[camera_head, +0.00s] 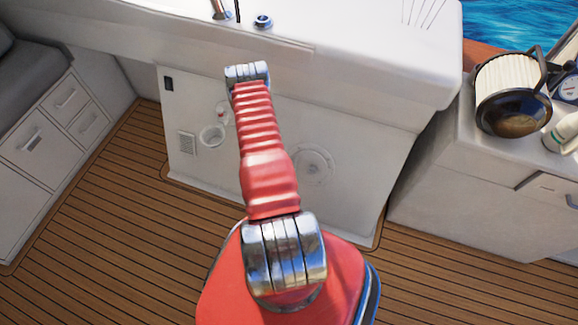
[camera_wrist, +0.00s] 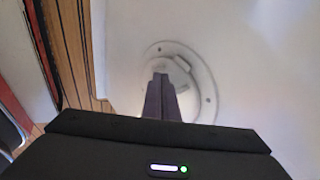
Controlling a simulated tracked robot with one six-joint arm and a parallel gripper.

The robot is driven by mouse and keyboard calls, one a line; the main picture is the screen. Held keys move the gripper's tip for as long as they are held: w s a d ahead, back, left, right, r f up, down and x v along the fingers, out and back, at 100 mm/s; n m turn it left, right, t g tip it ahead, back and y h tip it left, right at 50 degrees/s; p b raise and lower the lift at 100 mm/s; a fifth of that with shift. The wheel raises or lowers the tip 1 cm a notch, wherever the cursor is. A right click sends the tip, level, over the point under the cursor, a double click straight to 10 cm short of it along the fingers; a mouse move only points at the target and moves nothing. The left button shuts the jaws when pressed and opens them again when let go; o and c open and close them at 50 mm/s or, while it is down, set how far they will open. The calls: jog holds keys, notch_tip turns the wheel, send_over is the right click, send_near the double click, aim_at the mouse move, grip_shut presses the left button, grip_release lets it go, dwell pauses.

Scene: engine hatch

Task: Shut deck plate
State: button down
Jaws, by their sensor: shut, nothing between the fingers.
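A round pale deck plate (camera_head: 313,165) is set in the white front panel, right of my red arm in the head view. The wrist view shows a round white plate (camera_wrist: 202,74) with a screwed rim and a small raised tab near its centre. I cannot tell whether it is fully closed. My gripper (camera_wrist: 162,80) is shut and empty, its dark fingertips overlapping the plate in the wrist view. Contact cannot be judged. In the head view my gripper is hidden by the arm.
The white panel also carries a round white fitting (camera_head: 211,136), a vent (camera_head: 187,142) and a dark switch (camera_head: 168,84). A pleated filter (camera_head: 512,92) and gauge (camera_head: 568,88) stand on the right counter. Drawers (camera_head: 66,97) line the left. The plank floor (camera_head: 130,235) is clear.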

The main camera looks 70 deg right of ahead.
jog(key=w+a+f+v, duration=0.1)
jog(key=v, duration=1.1)
jog(key=shift+a, duration=0.3)
